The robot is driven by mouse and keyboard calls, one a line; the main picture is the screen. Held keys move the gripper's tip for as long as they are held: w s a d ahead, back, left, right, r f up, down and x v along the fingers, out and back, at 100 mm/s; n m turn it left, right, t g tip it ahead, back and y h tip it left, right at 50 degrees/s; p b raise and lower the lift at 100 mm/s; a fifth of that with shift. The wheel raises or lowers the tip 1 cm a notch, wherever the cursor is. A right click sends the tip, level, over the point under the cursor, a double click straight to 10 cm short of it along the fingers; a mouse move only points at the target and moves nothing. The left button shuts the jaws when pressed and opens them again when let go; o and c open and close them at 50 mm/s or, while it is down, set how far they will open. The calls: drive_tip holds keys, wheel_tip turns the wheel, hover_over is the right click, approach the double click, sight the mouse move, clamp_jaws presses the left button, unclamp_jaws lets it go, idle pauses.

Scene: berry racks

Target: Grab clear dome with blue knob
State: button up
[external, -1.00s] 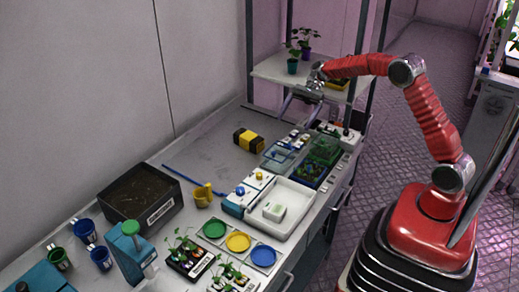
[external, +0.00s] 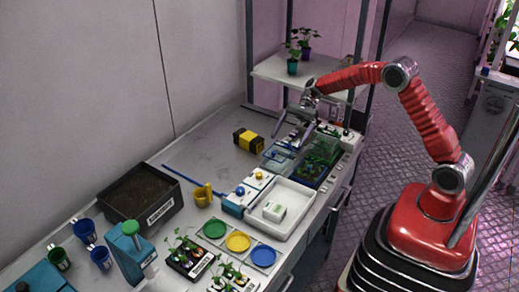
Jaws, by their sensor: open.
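A clear dome (external: 276,159) with a small blue knob sits on the bench, left of a dark tray of green plants (external: 314,170) under what looks like another clear cover. My gripper (external: 293,134) is open and empty, pointing down above and just behind the dome. One finger reaches to the left and the other hangs over the back of the covers. The gap between the fingers and the dome is hard to judge. The fingers partly hide the small items at the back of the bench.
A yellow and black block (external: 248,141) lies left of the dome. A white tray (external: 296,222) with a small pale box and a white-blue device (external: 233,207) stand in front. A shelf (external: 276,70) with potted plants rises behind my gripper.

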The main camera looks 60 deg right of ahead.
sight(282, 148)
drive_tip(key=shift+x, duration=1.75)
drive_tip(key=shift+a, duration=0.1)
drive_tip(key=shift+r+x, duration=0.2)
drive_tip(key=shift+x, duration=2.3)
drive_tip(key=shift+a, duration=0.15)
drive_tip(key=shift+c, duration=0.5)
drive_tip(key=c, duration=1.1)
